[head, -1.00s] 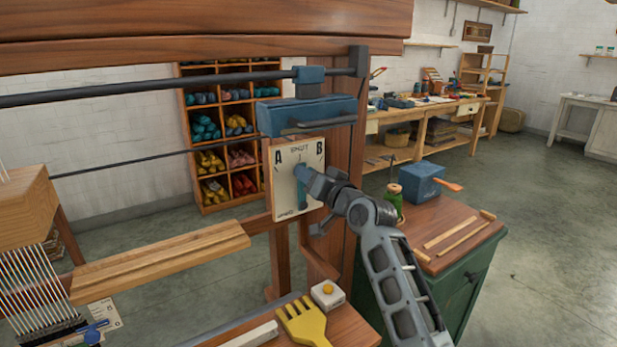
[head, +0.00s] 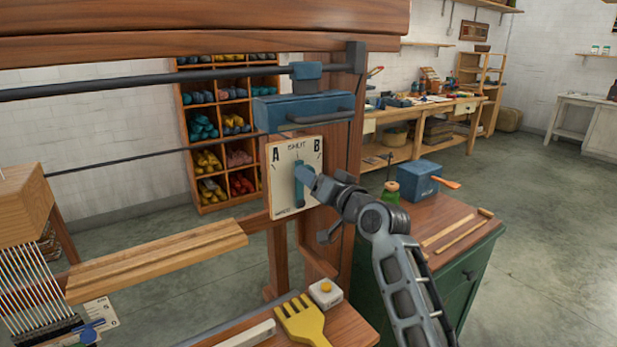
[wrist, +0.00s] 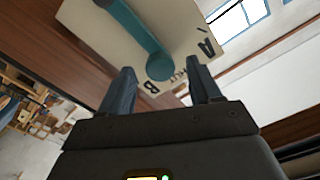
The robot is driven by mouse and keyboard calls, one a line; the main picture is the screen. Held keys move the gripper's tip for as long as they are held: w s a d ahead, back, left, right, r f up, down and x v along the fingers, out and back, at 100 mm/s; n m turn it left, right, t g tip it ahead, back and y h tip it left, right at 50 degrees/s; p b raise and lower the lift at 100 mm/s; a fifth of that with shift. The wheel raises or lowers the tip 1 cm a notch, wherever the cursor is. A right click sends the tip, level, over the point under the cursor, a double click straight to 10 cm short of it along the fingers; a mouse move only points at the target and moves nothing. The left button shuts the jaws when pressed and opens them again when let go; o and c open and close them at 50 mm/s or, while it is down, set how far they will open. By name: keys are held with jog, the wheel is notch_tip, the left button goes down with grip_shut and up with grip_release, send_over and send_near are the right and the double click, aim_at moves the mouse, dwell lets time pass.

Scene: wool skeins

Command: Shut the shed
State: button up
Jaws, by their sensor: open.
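A cream plate (head: 284,177) marked A, SHUT and B is fixed to the loom's wooden post. On it a teal lever (head: 298,192) stands about upright, its round upper end towards the SHUT mark between A and B. My gripper (head: 308,175) is at the lever's upper end and hides part of it. In the wrist view the lever (wrist: 136,32) and the plate (wrist: 88,24) lie just beyond my gripper (wrist: 160,76). Its two fingers are apart, with the lever's round end seen between their tips. I cannot tell whether either finger touches it.
A blue box with a bar handle (head: 303,112) sits just above the plate. Below are a yellow comb (head: 301,318) and a small white block with a yellow button (head: 325,292). A green cabinet (head: 470,275) with a blue box (head: 421,180) stands right. Floor is open beyond it.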

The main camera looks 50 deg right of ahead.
jog(key=shift+v, duration=2.2)
jog(key=s+a+f+n+g+y, duration=0.1)
jog(key=s+a+f+n+g, duration=0.1)
jog(key=s+a+f, duration=1.4)
jog(key=s+a+r+n+y, duration=0.2)
jog(key=s+a, duration=0.4)
jog(key=s, duration=0.5)
jog(key=s+a+r+n+y, duration=0.2)
jog(key=s+a+n, duration=0.3)
jog(key=s, duration=0.6)
jog(key=shift+a+r+g, duration=0.3)
jog(key=shift+a+r, duration=0.1)
jog(key=shift+a, duration=0.15)
jog(key=shift+c, duration=0.4)
